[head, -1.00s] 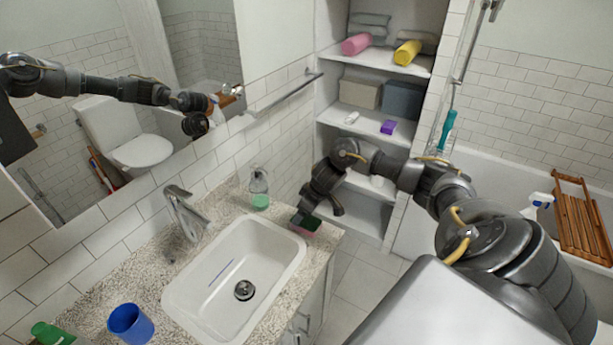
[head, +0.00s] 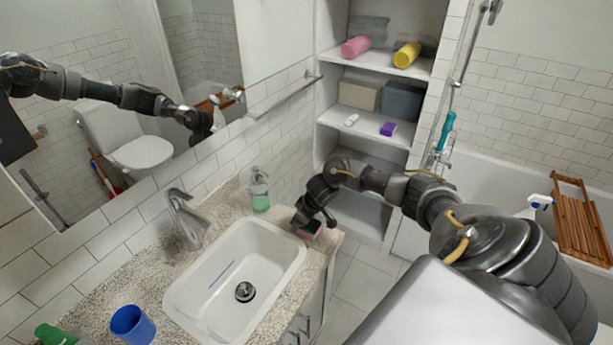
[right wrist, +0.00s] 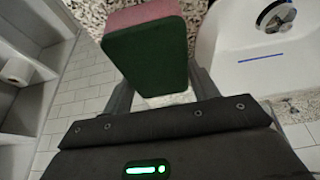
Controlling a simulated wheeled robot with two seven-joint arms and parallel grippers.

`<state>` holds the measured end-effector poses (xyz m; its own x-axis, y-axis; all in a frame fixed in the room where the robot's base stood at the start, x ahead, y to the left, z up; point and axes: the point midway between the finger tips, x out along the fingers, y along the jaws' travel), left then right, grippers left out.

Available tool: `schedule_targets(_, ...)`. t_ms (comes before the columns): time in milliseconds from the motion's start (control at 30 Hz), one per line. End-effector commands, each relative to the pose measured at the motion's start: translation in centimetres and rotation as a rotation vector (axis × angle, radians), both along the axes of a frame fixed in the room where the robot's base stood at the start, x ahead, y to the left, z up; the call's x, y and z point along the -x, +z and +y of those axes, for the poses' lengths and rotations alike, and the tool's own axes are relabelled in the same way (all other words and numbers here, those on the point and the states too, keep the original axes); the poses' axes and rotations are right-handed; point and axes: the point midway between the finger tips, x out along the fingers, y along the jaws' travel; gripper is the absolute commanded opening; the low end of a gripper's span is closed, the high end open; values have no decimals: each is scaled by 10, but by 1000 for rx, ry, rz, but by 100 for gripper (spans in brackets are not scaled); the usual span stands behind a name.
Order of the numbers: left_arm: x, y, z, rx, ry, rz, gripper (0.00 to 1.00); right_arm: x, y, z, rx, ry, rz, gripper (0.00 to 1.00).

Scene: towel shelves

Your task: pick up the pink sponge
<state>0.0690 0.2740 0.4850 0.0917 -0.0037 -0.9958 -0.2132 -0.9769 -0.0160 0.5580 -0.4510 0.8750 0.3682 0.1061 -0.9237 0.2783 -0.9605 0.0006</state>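The sponge (head: 310,230), green on one face and pink on another, is at the far right corner of the speckled counter. In the right wrist view the sponge (right wrist: 147,55) is large and close, green face toward me, pink at the far end. My right gripper (head: 315,222) is down at the sponge, with its fingers spread to either side of it. In the right wrist view the right gripper (right wrist: 165,85) has its fingertips partly hidden by the sponge; whether they press on it cannot be told. My left gripper is not directly in view.
The white sink (head: 174,292) is left of the sponge, and a soap bottle (head: 260,190) stands behind. A blue cup (head: 131,325) is at the front left. Shelves (head: 385,140) stand beyond. The mirror (head: 60,180) reflects an arm of mine.

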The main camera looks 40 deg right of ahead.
Motion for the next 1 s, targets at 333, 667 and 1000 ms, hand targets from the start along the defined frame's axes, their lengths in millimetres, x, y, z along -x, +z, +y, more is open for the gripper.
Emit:
schedule_targets(333, 0, 0, 0, 0, 0, 0, 80, 0, 0, 0, 0, 0, 0, 33)
schedule_targets(667, 0, -1, 0, 0, 0, 0, 80, -1, 16, 0, 0, 1, -3, 33)
schedule_targets(1000, 0, 0, 0, 0, 0, 0, 80, 21, 78, 32, 1, 6, -6, 33)
